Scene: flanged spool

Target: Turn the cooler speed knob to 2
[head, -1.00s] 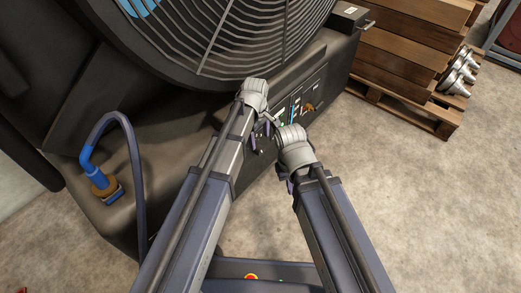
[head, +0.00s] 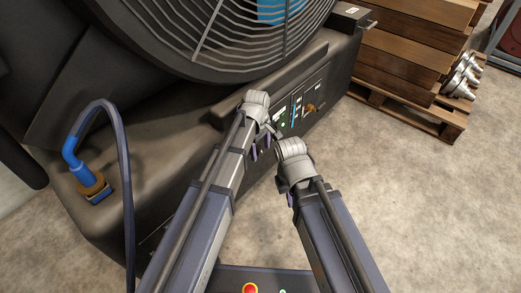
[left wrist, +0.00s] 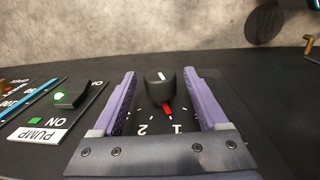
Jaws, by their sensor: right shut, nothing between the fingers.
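The black cooler speed knob (left wrist: 160,86) stands on the dark control panel in the left wrist view, with a white mark on top. A red pointer at its base points near the printed 1; the printed 2 is to the left of it. My left gripper (left wrist: 162,76) is open, with its purple fingers on either side of the knob and a visible gap to each. In the head view my left gripper (head: 261,147) is at the cooler's panel (head: 305,101), and its arm hides the knob. My right gripper (head: 289,199) is shut and empty, lower and beside it, mostly hidden by its own wrist.
A lit green PUMP switch (left wrist: 72,95) is left of the fingers. The cooler's fan grille (head: 215,45) rises behind the panel. A blue plug with a cable (head: 92,184) is at the left. A pallet of timber (head: 410,105) stands at the right; the floor between is clear.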

